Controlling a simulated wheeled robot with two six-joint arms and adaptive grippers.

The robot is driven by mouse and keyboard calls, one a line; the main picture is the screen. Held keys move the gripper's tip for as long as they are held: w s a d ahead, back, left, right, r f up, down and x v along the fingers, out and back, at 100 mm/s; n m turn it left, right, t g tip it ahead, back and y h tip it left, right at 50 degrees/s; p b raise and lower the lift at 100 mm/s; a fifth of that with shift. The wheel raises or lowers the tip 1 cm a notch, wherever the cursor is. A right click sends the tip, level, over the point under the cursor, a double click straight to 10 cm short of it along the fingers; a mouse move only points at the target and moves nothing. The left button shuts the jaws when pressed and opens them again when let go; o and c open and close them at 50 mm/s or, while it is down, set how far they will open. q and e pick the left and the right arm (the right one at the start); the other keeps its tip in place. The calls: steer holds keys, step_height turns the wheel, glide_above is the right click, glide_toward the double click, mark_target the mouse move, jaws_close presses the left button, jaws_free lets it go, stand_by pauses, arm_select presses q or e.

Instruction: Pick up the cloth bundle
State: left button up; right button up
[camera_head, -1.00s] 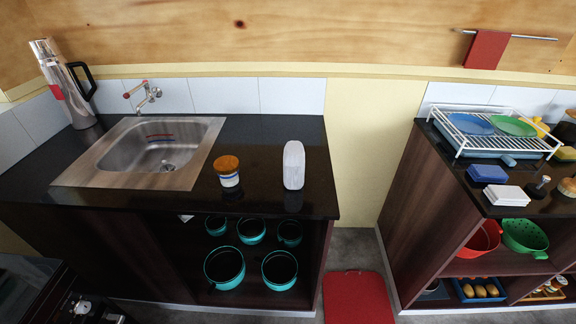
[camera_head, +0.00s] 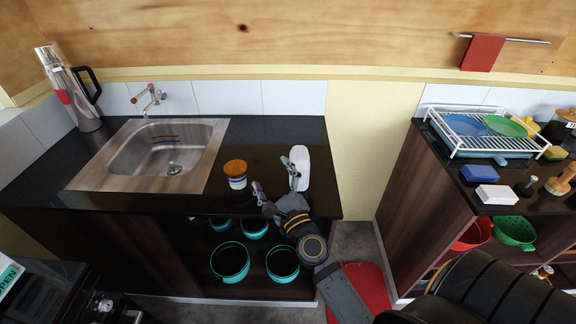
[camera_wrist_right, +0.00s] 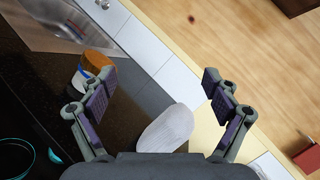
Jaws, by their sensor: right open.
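The cloth bundle looks to be the upright white rounded bundle (camera_head: 301,166) on the dark counter (camera_head: 90,165), right of the sink. My right gripper (camera_head: 273,178) is in front of it and to its left, with one finger covering part of its left side. In the right wrist view the bundle (camera_wrist_right: 168,128) shows between the two spread fingers of the gripper (camera_wrist_right: 160,85), nearer the lower middle. The gripper is open and empty; I cannot tell whether a finger touches the bundle. My left gripper does not show.
A jar with a brown lid (camera_head: 236,173) stands just left of the right gripper. The sink (camera_head: 160,150) and a tall flask (camera_head: 70,90) are further left. Teal pots (camera_head: 230,262) sit on the shelf below. A dish rack (camera_head: 480,133) stands on the right counter.

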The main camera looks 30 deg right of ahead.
mark_target(301, 170)
steer(key=d+f+m+g+h, duration=0.1)
steer(key=d+f+m+h, duration=0.1)
steer(key=d+m, duration=0.1)
steer(key=d+f+m+g+h, duration=0.2)
steer(key=d+m+h, duration=0.1)
steer(key=m, duration=0.3)
steer(key=d+f+m+g+h, duration=0.1)
steer(key=d+f+m+h, duration=0.1)
steer(key=m, duration=0.3)
steer(key=shift+s+d+f+g+h, duration=0.15)
steer(key=shift+s+d+g+h, duration=0.2)
steer(key=shift+d, duration=0.25)
steer(key=shift+w, duration=0.25)
steer(key=p+x, duration=0.1)
steer(key=x, duration=0.3)
steer(key=shift+w+d, duration=0.1)
steer(key=shift+d, duration=0.05)
steer(key=shift+w+d, duration=0.25)
steer(key=shift+w, duration=0.1)
steer(key=x, duration=0.2)
steer(key=f+p+x, duration=0.1)
steer(key=x, duration=0.2)
steer(key=shift+s+a+r, duration=0.1)
steer(key=shift+a+r, duration=0.05)
steer(key=shift+c, duration=1.6)
steer(key=c, duration=0.9)
